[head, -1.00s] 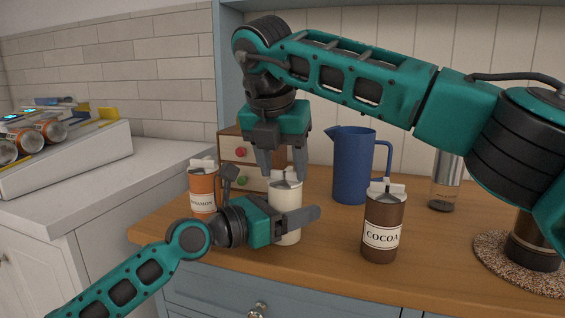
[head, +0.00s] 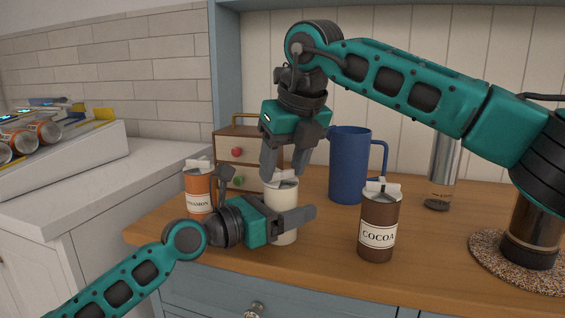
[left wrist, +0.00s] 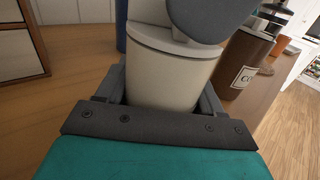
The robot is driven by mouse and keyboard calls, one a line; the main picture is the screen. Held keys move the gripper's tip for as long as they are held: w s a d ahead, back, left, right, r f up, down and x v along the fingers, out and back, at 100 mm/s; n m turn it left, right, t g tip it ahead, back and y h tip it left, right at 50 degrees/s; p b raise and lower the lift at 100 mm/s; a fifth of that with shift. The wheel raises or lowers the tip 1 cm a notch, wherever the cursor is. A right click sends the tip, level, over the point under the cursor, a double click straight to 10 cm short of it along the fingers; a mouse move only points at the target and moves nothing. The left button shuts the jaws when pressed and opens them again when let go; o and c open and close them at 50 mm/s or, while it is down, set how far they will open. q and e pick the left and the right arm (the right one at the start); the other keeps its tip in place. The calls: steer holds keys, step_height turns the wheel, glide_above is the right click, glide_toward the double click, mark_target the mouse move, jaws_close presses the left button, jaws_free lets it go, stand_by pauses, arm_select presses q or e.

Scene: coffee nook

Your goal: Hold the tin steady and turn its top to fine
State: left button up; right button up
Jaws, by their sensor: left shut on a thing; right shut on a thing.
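The cream tin (head: 284,232) stands upright on the wooden counter, between the cinnamon and cocoa tins. My left gripper (head: 290,218) is shut around its body from the left; in the left wrist view the cream tin (left wrist: 172,72) sits between the fingers. My right gripper (head: 285,170) points down from above and is shut on the tin's top (head: 282,184). The fingers hide part of the top. I cannot read any setting mark on it.
The orange cinnamon tin (head: 199,190) stands close behind my left wrist. The brown cocoa tin (head: 379,222) stands to the right. A blue jug (head: 347,165) and a small drawer box (head: 235,150) are behind. A grinder (head: 528,235) stands on a speckled mat (head: 490,262).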

steer(key=n, duration=0.2)
steer(key=n+g+y, duration=0.1)
steer(key=n, duration=0.1)
steer(key=n+g+y, duration=0.1)
steer(key=n, duration=0.2)
steer(key=shift+w+d, duration=0.25)
stand_by(0.3)
steer(key=o, duration=1.1)
steer(key=shift+c, duration=0.2)
steer(key=shift+r, duration=0.1)
steer(key=v, duration=1.1)
steer(key=shift+r, duration=0.4)
steer(key=shift+d, duration=0.15)
arm_select(q)
steer(key=o, duration=1.2)
